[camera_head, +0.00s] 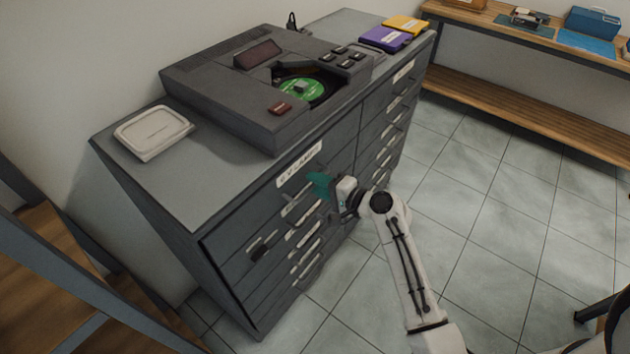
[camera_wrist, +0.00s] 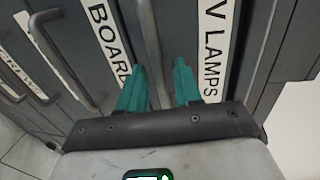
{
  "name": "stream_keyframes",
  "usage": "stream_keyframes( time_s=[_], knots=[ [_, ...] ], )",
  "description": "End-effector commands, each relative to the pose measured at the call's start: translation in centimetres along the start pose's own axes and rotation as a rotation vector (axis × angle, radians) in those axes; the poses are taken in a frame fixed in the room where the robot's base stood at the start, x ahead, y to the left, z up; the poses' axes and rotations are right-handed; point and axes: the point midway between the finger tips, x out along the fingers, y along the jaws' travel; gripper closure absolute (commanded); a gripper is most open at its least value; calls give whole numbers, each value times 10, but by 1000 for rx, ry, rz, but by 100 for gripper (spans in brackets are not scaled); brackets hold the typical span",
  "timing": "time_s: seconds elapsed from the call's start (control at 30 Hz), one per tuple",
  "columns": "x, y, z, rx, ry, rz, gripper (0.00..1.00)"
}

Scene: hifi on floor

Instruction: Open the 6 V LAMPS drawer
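The 6 V LAMPS drawer is in the top row of the grey cabinet, and its white label (camera_head: 299,164) shows in the head view. In the wrist view its label (camera_wrist: 215,40) reads "V LAMPS", with the start cut off. The drawer looks shut. My gripper (camera_head: 320,185) has teal fingers and is close to the drawer front, just below the label. In the wrist view my gripper (camera_wrist: 159,72) has its fingers apart. A grey handle bar (camera_wrist: 151,45) runs between the two fingertips; I cannot tell whether they touch it.
A second drawer label (camera_wrist: 108,42) reads "BOARD", partly hidden. Another handle (camera_wrist: 50,50) is at left. On the cabinet are a grey machine (camera_head: 230,90), a white tray (camera_head: 152,132), and purple (camera_head: 385,39) and yellow (camera_head: 405,25) items. The tiled floor (camera_head: 480,200) at right is clear.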

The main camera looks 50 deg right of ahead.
Motion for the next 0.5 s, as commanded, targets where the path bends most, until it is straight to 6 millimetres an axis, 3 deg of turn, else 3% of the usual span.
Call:
stream_keyframes(
  time_s=[0.43,0.5],
  knots=[
    [11,0,0,-1,-1,1,66],
    [11,0,0,-1,-1,1,73]
  ],
)
